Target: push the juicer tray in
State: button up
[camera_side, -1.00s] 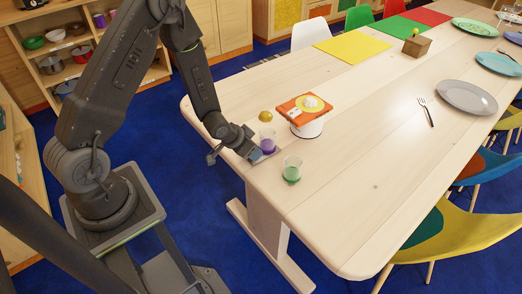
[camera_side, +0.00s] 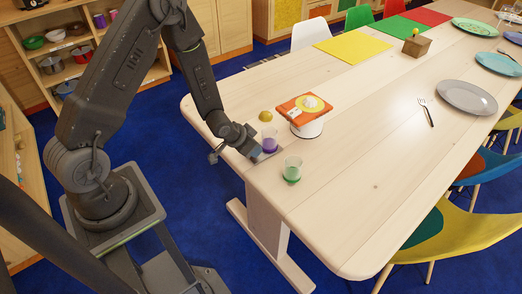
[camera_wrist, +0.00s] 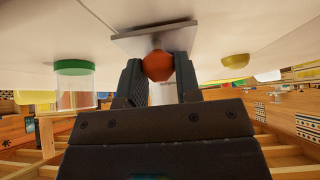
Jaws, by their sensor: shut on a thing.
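The juicer (camera_side: 308,127) stands on the table, with a white base and an orange top holding a pale piece. A flat grey tray (camera_wrist: 130,40) with a round orange-red knob (camera_wrist: 158,65) shows in the wrist view. My gripper (camera_wrist: 158,78) is shut on the knob, one finger on each side. The glass appears to stand on the tray, a little apart from the juicer. I cannot make out this glass in the wrist view.
A yellow rounded piece (camera_side: 265,116) lies left of the juicer. A fork (camera_side: 427,112) and grey plate (camera_side: 467,97) lie farther right. The table's middle is clear.

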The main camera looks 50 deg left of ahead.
aim_at(263, 137)
jog(key=shift+w+d, duration=0.15)
jog(key=shift+w, duration=2.45)
jog(key=o, duration=0.9)
jog(key=shift+r, duration=0.1)
jog(key=shift+r, duration=2.95)
